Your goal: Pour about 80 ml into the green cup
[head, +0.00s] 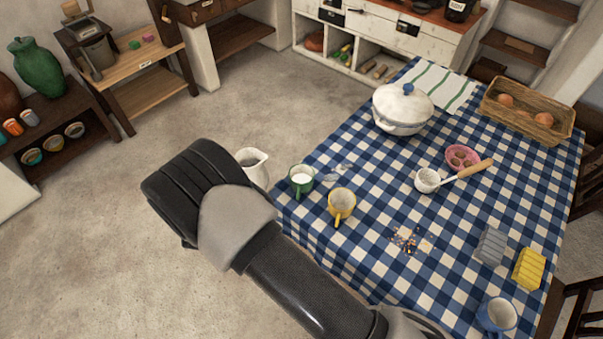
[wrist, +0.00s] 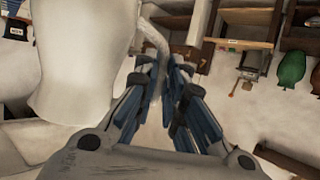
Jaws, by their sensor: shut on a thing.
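The green cup (head: 300,182) stands upright near the left edge of the table, with white liquid in it. A white pitcher (head: 253,166) is just left of the cup, beyond the table edge, its spout to the right. It looks roughly upright; its lower part is hidden by my arm. In the wrist view the pitcher's body (wrist: 85,60) fills the left side. My gripper (wrist: 166,92) is shut on the pitcher's handle (wrist: 155,38). In the head view my arm hides the fingers. No stream of liquid shows.
A yellow cup (head: 341,204) stands close to the green cup. A pale patch (head: 338,173), perhaps a spill, lies behind them. Crumbs (head: 408,240), a white ladle (head: 428,180), a lidded tureen (head: 402,110) and a blue mug (head: 497,316) are also on the checked cloth.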

